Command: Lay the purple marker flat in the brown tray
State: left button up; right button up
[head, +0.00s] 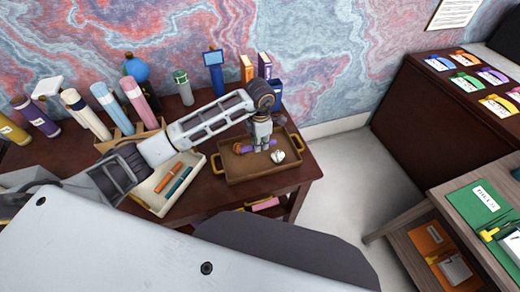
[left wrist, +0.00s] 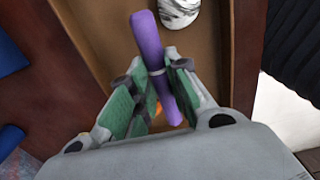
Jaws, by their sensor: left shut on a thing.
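The purple marker (left wrist: 148,38) is between the fingers of my left gripper (left wrist: 157,66), which is shut on it. In the head view the left gripper (head: 260,148) reaches down over the brown tray (head: 232,178), and purple ends of the marker (head: 272,143) show beside the fingers. The marker looks about level, low over the tray floor; I cannot tell if it touches the floor. The tray also shows in the left wrist view (left wrist: 215,60). My right gripper is not in view.
A white marbled object (head: 278,157) sits in the tray close to the marker. A pale tray (head: 150,193) with orange and teal markers lies left of it. Several bottles and tubes stand at the back left. Boxes (head: 265,66) stand behind the tray.

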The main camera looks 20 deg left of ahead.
aim_at(260, 155)
pick_arm(q)
jog(key=shift+f, duration=0.4)
jog(key=shift+f, duration=0.15)
jog(key=shift+f, duration=1.75)
jog(key=shift+f, duration=0.15)
jog(key=o, duration=0.8)
jog(key=shift+o, duration=0.2)
jog(key=shift+r, duration=0.2)
jog(key=shift+r, duration=6)
